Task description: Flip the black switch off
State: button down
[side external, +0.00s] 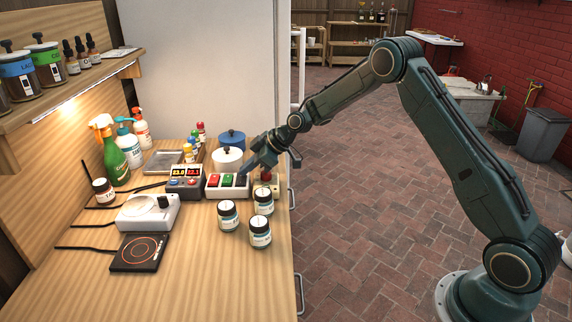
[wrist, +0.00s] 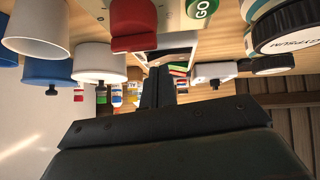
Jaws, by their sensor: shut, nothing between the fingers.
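The switch box (side external: 214,193) is a light box on the wooden counter with a row of coloured switches. A red switch (side external: 213,179) and a green switch (side external: 227,180) show clearly. The black switch (side external: 241,181) is at the right end, right under my fingertips and partly hidden by them.
Several lidded jars (side external: 228,215) stand in front of the box. A red button (side external: 266,176) is to its right. A display unit (side external: 185,182) is to its left. A white pot (side external: 228,158) and a blue pot (side external: 231,139) stand behind.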

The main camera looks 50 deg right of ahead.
dwell(0.4)
jog(key=shift+w+d+f, duration=0.1)
jog(key=shift+d+f, duration=0.05)
jog(key=shift+f, duration=0.15)
jog(key=shift+a, duration=0.2)
jog(key=shift+s+a+r, duration=0.25)
jog(key=shift+s+a, duration=0.15)
jog(key=shift+s, duration=0.15)
jog(key=shift+r, duration=0.15)
dwell(0.3)
